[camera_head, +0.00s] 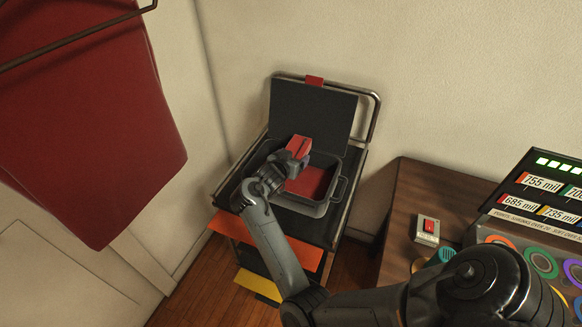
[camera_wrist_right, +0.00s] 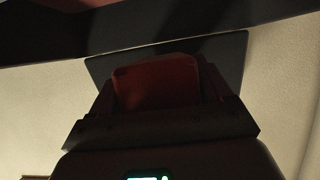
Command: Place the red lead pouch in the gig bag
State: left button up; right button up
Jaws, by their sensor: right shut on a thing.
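The red lead pouch (camera_head: 299,146) is in my right gripper (camera_head: 291,160), which is shut on it. The pouch also shows in the right wrist view (camera_wrist_right: 157,82), between the dark fingers. The gig bag (camera_head: 327,205) is a dark open case with a red lining, its lid (camera_head: 311,116) standing up behind it. In the head view, the gripper and pouch overlap the bag's opening, near its back left part. I cannot tell whether the pouch touches the bag. My left gripper does not show.
The bag stands on a black trolley with a metal rail (camera_head: 373,118) and orange and yellow shelves below. A wooden desk (camera_head: 412,205) with a red switch (camera_head: 428,228) and a lit scoring panel (camera_head: 545,185) is at right. A large red cloth (camera_head: 85,120) hangs at left.

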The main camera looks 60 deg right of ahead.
jog(key=shift+f+b, duration=1.4)
jog(key=shift+f, duration=0.15)
jog(key=shift+r, duration=0.1)
jog(key=shift+f, duration=0.65)
jog(key=o, duration=1)
jog(key=shift+o, duration=0.2)
jog(key=shift+r, duration=0.2)
